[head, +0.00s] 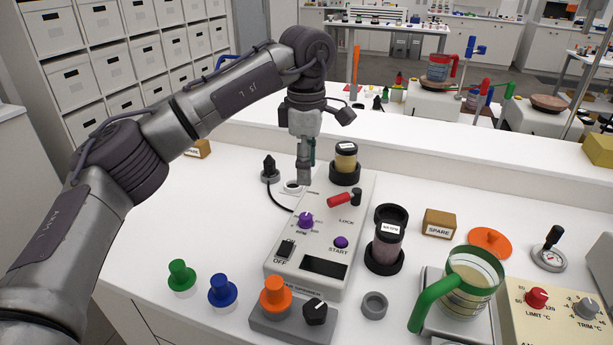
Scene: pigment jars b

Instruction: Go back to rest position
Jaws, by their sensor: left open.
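My left arm reaches in from the left, and its left gripper (304,172) points down over the back left corner of the white machine (318,240). The gripper is open; I see nothing held in it. A small white ring-shaped piece (292,187) lies just below its fingertips. A jar with yellowish contents (345,160) stands in a black holder just right of the gripper. My right gripper is not in view.
The machine carries a red-handled lever (342,199) and purple knobs. A green-handled jug (470,282), SPARE box (438,224) and orange disc (489,241) are at right. The left bench is mostly clear.

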